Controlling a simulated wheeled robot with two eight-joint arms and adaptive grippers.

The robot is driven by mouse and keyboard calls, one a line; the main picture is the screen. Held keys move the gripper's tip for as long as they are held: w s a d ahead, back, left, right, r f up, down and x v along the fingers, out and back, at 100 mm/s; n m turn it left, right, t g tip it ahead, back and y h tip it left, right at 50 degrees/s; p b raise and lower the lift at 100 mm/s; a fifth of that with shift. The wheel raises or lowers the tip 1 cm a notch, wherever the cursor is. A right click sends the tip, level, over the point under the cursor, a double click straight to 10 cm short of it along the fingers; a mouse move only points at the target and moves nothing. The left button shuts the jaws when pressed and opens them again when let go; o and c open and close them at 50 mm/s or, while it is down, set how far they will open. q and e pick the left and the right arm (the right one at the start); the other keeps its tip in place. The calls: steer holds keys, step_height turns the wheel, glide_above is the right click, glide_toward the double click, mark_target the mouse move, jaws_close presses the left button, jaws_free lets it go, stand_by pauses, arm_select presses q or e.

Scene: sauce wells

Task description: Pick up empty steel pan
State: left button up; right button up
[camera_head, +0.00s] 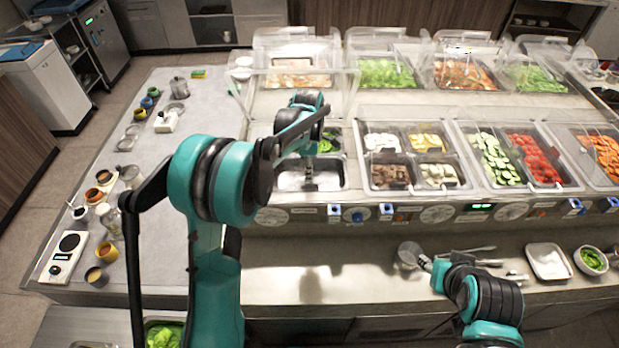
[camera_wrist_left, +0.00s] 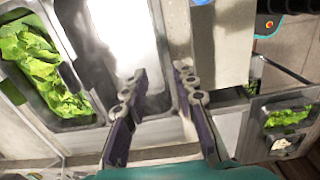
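The empty steel pan (camera_head: 343,178) sits in the counter well at the front left of the food row, with a small leafy-green pan (camera_head: 329,141) behind it. My left gripper (camera_head: 309,182) points down at the pan from above. In the left wrist view the gripper (camera_wrist_left: 160,70) is open, with its two fingers apart and a steel wall of the pan (camera_wrist_left: 162,45) showing between them. I cannot tell whether a finger touches it. My right gripper (camera_head: 425,263) is low over the front counter, near a round metal utensil (camera_head: 409,255); its fingers are too small to read.
Filled pans (camera_head: 405,184) adjoin on the right, under clear lids (camera_head: 380,45) at the back. Leafy greens (camera_wrist_left: 45,75) lie beside the pan in the left wrist view. A white tray (camera_head: 547,262) is on the front counter. The left counter (camera_head: 180,230) has bare room.

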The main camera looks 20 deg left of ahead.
arm_select(q)
steer(key=f, duration=0.5)
steer(key=shift+s+d+f, duration=0.15)
steer(key=shift+d+f, duration=0.05)
steer(key=shift+f, duration=0.1)
steer(key=shift+c, duration=0.3)
jaws_close()
